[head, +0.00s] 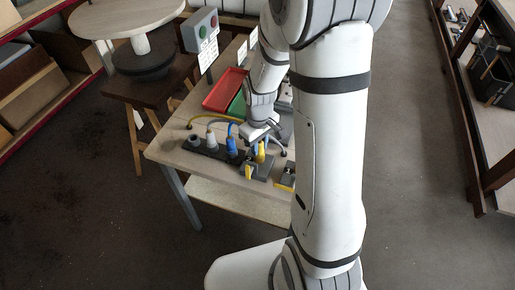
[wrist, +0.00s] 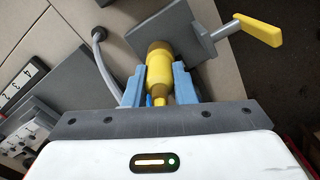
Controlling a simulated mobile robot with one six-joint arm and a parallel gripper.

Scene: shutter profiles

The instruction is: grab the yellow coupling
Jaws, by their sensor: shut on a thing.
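The yellow coupling (wrist: 159,62) stands between the two blue fingers of my gripper (wrist: 160,72) in the wrist view, with a finger against each side. My gripper is shut on it. In the head view the yellow coupling (head: 260,152) shows just below my gripper (head: 259,140), at the near side of the workbench, and is partly hidden. Its far end meets a grey plate (wrist: 172,32) in the wrist view; I cannot tell whether it is seated there.
A yellow lever (wrist: 255,29) sticks out beside the grey plate. A blue coupling (head: 231,146) and a white coupling (head: 211,140) stand in a dark rail to the left. A red tray (head: 222,90) and a green tray (head: 237,104) lie behind. A grey cable (wrist: 104,62) curves near my left finger.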

